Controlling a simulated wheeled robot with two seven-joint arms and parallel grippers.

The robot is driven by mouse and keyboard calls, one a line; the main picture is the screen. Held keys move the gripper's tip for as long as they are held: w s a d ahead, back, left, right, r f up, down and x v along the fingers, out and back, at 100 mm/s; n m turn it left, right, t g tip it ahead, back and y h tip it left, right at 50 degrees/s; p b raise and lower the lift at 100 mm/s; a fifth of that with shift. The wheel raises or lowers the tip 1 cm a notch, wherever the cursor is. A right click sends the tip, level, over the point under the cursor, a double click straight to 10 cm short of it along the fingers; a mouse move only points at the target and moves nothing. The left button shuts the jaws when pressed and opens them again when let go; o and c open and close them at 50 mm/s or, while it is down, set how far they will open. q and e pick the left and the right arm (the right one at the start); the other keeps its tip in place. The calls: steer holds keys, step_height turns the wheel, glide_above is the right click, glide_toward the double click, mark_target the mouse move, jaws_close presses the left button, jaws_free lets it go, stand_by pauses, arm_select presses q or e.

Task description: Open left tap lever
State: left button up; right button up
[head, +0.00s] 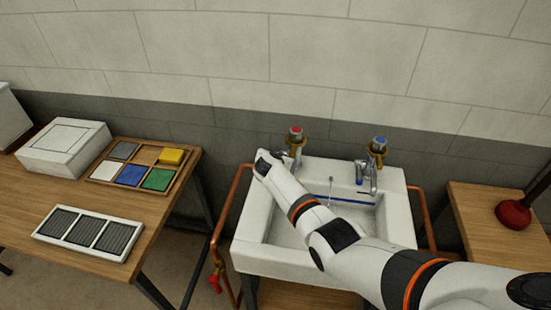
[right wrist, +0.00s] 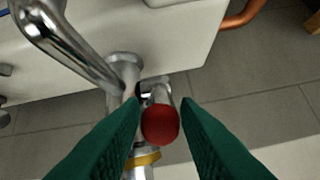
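The left tap (head: 296,138), with a red top and brass collar, stands at the back left of the white sink (head: 265,252). My right gripper (head: 268,163) is at this tap in the head view, where its fingers and the tap's lever are hidden. In the right wrist view, the lever's red end (right wrist: 160,125) lies between the dark green fingers of my right gripper (right wrist: 161,112). The fingers are spread on both sides of it; I cannot tell whether they touch it. The chrome spout (right wrist: 70,45) is at upper left. My left gripper is not in view.
The blue-topped right tap (head: 378,148) stands at the sink's back right. A copper pipe (head: 228,205) runs along the sink's left side. A wooden bench (head: 130,205) with a colored-block tray is at left. A red plunger (head: 514,215) stands on the right table.

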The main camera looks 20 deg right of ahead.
steer(key=p+v, duration=0.2)
steer(key=v, duration=0.9)
steer(key=shift+s, duration=0.1)
